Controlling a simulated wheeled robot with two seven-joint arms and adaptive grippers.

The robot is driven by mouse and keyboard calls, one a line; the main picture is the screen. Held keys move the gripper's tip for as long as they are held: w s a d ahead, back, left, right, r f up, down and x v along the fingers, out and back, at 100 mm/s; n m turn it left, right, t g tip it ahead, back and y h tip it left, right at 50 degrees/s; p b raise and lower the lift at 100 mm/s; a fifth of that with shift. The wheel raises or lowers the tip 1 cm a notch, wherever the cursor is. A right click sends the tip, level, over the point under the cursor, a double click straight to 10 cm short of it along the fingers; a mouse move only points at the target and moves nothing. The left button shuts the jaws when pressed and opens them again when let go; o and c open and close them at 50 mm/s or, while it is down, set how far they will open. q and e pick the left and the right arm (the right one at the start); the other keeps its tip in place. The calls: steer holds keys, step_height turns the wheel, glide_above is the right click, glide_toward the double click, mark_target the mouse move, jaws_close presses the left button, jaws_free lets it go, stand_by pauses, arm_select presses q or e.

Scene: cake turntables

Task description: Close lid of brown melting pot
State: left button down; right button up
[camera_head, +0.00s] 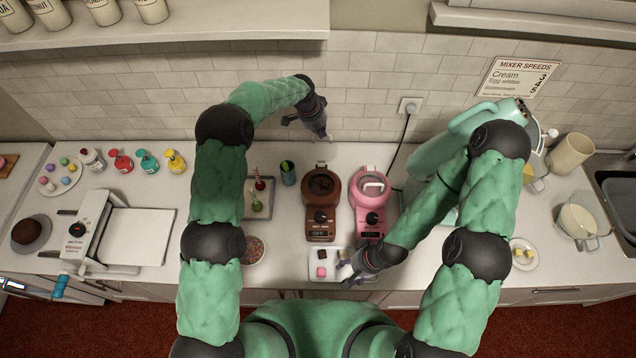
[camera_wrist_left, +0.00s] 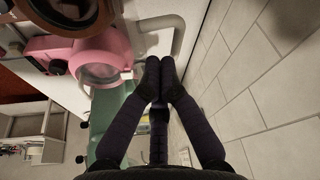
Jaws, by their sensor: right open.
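The brown melting pot (camera_head: 320,224) stands on the counter, with a dial on its front. Its round top shows dark brown from above, and a small pale piece shows at its back edge. I cannot clearly tell the lid's angle. My left gripper (camera_head: 324,134) is behind the brown pot, near the tiled wall, and apart from it. In the left wrist view its fingertips (camera_wrist_left: 160,66) meet with nothing between them. Part of a brown rim (camera_wrist_left: 62,12) shows at the top left there. My right gripper (camera_head: 347,279) is open and low in front of the pots, by a small white tray.
A pink melting pot (camera_head: 371,221) stands right of the brown one. The white tray (camera_head: 314,275) holds a brown and a pink cube. A dark cup (camera_head: 289,179) and a sprinkle bowl (camera_head: 253,262) are at left. A mint mixer (camera_head: 440,150) stands at right.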

mark_target(349, 277)
arm_select(q)
steer(key=shift+s+r, duration=0.2)
steer(key=shift+s, duration=0.5)
steer(key=shift+s+r, duration=0.2)
steer(key=shift+s, duration=0.5)
arm_select(e)
steer(key=shift+f, duration=0.25)
steer(key=shift+f+b, duration=0.55)
steer(key=shift+b, duration=0.2)
steer(key=shift+f+b, duration=0.8)
steer(key=shift+f, duration=0.05)
steer(key=shift+f+b, duration=0.25)
steer(key=shift+b, duration=0.05)
arm_select(q)
steer(key=s+f+b, duration=0.1)
steer(key=s+f, duration=0.2)
steer(key=s, duration=0.7)
steer(key=shift+s+f+b, duration=0.2)
steer(key=shift+f+b, duration=0.1)
steer(key=shift+f, duration=0.05)
arm_select(e)
steer(key=shift+f, duration=0.8)
arm_select(q)
steer(key=shift+s+f+b, duration=0.8)
steer(key=shift+f+b, duration=0.05)
steer(key=shift+f, duration=0.1)
arm_select(e)
steer(key=shift+f, duration=0.85)
arm_select(q)
steer(key=shift+r, duration=0.1)
